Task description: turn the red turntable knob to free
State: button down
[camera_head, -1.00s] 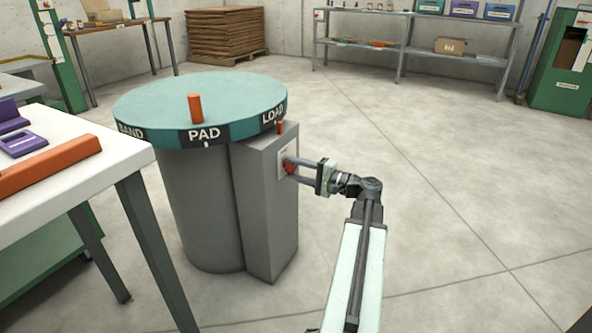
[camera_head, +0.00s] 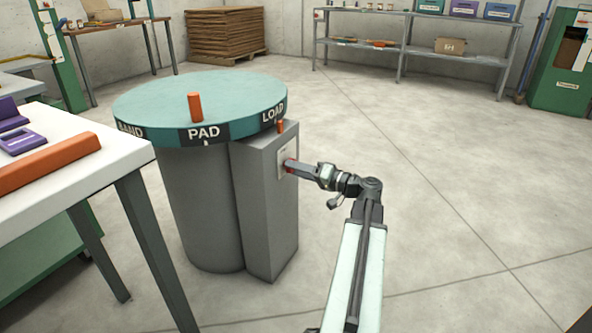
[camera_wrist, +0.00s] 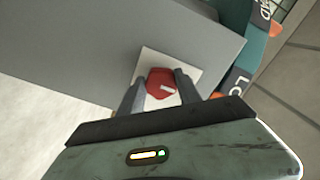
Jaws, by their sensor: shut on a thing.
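The red knob (camera_wrist: 161,84) sits on a pale plate (camera_wrist: 152,62) on the side of the turntable's grey box (camera_head: 268,205). A white mark shows on the knob's face. My gripper (camera_wrist: 160,90) is shut on the knob, with one finger on each side of it in the wrist view. In the head view my gripper (camera_head: 291,167) reaches the plate from the right, and its fingers hide most of the knob. The teal turntable (camera_head: 230,95) has an orange peg on top, and its rim reads PAD and LOAD. Any lettering on the plate cannot be read.
A white table (camera_head: 75,165) with an orange bar and purple pieces stands at the left, close to the turntable. Shelves (camera_head: 420,50) and a green cabinet (camera_head: 560,75) stand at the back. The floor to the right is clear.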

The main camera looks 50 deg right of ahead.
jog(key=shift+f, duration=0.1)
dwell(0.3)
jog(key=c, duration=0.8)
grip_release()
jog(key=shift+c, duration=0.2)
jog(key=v, duration=0.8)
jog(key=shift+a, duration=0.1)
